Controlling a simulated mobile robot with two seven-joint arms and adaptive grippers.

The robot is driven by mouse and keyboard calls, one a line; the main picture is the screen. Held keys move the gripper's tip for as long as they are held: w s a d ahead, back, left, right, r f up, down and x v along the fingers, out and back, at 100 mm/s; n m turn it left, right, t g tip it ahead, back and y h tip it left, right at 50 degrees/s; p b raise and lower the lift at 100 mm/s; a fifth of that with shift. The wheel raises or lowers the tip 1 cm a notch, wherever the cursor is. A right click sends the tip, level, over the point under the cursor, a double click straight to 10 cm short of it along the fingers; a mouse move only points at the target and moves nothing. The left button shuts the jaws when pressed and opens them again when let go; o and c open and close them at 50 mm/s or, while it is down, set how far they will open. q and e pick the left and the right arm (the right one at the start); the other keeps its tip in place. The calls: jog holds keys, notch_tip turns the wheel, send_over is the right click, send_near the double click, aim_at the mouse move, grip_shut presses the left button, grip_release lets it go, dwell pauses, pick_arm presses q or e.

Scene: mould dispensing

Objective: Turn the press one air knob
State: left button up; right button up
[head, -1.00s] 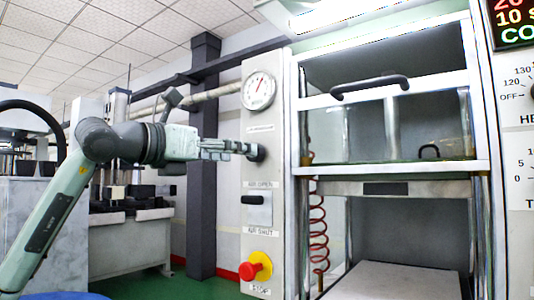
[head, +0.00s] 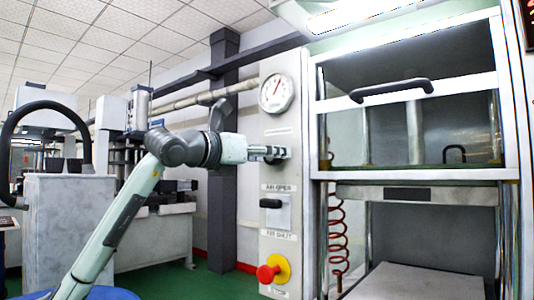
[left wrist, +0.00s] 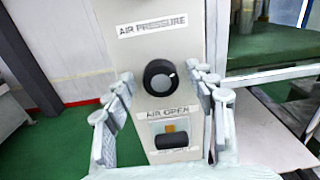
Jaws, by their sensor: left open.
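The black round air knob (left wrist: 160,77) sits on the press's control panel under the "AIR PRESSURE" label. In the head view its dark edge (head: 283,154) shows just past my fingertips. My left gripper (left wrist: 166,84) is open, with one finger on each side of the knob in the left wrist view. Gaps show between knob and fingers there. In the head view the left gripper (head: 268,152) points right along the panel front, at knob height. I cannot tell whether a finger touches the panel. My right gripper is not in view.
A pressure gauge (head: 277,93) is above the knob. Below it are the air open/shut switch (head: 275,212) and a red stop button (head: 267,272) on a yellow base. The press frame with a handle (head: 392,90) stands right. A red coiled hose (head: 337,235) hangs beside the panel.

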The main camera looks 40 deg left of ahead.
pick_arm(q)
jog(key=c, duration=1.2)
jog(key=shift+o, duration=0.2)
jog(key=shift+m, duration=0.4)
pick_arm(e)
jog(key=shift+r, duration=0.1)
pick_arm(q)
jog(key=shift+m, duration=1.2)
jog(key=shift+m+p, duration=0.35)
jog(key=shift+m, duration=1.05)
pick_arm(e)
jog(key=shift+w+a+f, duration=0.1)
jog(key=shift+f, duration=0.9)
